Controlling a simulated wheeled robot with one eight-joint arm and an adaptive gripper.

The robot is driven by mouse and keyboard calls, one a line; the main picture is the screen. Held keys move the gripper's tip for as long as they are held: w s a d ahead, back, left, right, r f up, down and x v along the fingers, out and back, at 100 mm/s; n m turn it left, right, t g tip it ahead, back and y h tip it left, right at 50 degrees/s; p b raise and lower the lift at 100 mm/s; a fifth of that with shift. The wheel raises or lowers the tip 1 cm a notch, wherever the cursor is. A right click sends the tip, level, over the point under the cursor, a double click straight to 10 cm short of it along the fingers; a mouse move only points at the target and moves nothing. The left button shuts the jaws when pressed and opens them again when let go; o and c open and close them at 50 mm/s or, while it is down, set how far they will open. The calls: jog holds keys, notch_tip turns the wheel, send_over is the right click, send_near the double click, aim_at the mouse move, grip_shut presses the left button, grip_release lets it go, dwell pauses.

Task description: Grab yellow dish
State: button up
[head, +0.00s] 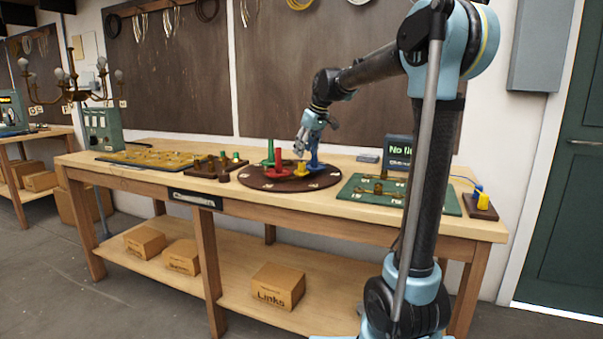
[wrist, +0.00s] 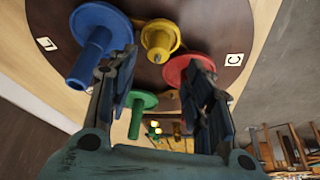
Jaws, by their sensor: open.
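The yellow dish (head: 301,171), a round flange with a short stem, stands on the dark round turntable (head: 258,182) on the workbench. In the wrist view the yellow dish (wrist: 160,38) is at top centre, just past the fingertips, with its stem pointing toward the camera. My gripper (head: 303,150) is over the turntable, close above the yellow dish. In the wrist view my gripper (wrist: 162,75) has its two fingers spread with nothing between them. The dish appears apart from both fingers.
Blue (wrist: 98,35), red (wrist: 188,72) and green (wrist: 137,103) dishes stand close around the yellow one. A green board (head: 372,205) lies right of the turntable, a brown peg block (head: 214,168) left. A small block with a yellow piece (head: 482,200) sits at the right end.

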aim_at(302, 162)
jog(key=shift+x, duration=3.3)
jog(key=shift+w+d, duration=0.1)
jog(key=shift+w, duration=0.05)
jog(key=c, duration=1.1)
